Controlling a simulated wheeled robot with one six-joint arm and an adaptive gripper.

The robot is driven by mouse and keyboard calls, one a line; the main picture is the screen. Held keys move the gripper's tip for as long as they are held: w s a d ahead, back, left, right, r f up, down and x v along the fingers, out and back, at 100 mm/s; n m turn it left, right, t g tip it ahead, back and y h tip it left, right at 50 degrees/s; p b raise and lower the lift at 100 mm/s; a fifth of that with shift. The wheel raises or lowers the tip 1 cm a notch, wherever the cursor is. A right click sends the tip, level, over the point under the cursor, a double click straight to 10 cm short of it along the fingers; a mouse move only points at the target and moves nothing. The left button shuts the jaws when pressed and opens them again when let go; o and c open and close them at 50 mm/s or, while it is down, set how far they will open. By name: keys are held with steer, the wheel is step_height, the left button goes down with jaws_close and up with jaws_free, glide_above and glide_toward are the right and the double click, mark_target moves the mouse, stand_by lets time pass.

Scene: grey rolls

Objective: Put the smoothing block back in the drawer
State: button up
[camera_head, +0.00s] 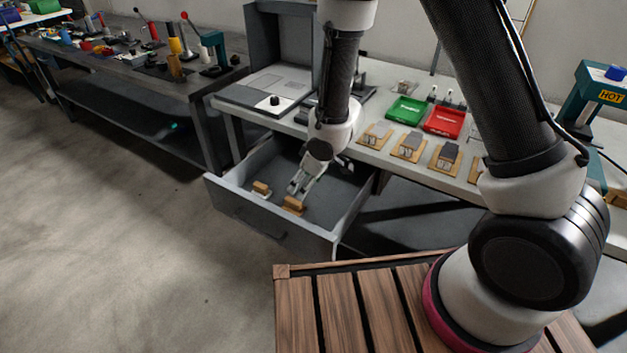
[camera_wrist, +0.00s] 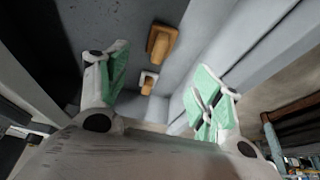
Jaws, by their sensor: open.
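The drawer (camera_head: 232,205) is pulled open under the workbench. Two small wooden-handled blocks lie in it: one with a tan base (camera_head: 293,207) near the front wall, and one with a whitish base (camera_head: 261,188) to its left. I cannot tell which is the smoothing block. My gripper (camera_head: 296,187) points down into the drawer, open and empty, close above the tan block. In the wrist view, the green-padded fingers (camera_wrist: 165,80) are spread apart. The tan-based block (camera_wrist: 161,42) and the white-based block (camera_wrist: 149,82) show between and beyond them.
On the bench above are a green tray (camera_head: 407,110), a red tray (camera_head: 445,120) and several wooden boards with grey pieces (camera_head: 409,147). A grey cabinet (camera_head: 283,45) stands behind the drawer. Another workbench (camera_head: 130,70) is at the left. The floor left of the drawer is clear.

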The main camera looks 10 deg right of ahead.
steer(key=s+d+r+m+t+h, duration=0.1)
steer(key=d+r+m+t+h, duration=0.35)
steer(key=d+r, duration=1.75)
steer(key=s+d+r+m+g, duration=0.1)
steer(key=s+d+r+m, duration=0.2)
steer(key=s, duration=0.7)
steer(key=s+d+r+m+g, duration=0.2)
steer(key=s+d+r+m, duration=0.1)
steer(key=s+d+r, duration=0.3)
steer(key=s+r+y, duration=0.1)
steer(key=s+r, duration=0.1)
steer(key=s, duration=0.2)
steer(key=shift+d+r, duration=0.15)
steer(key=shift+r, duration=0.05)
steer(key=shift+w, duration=0.1)
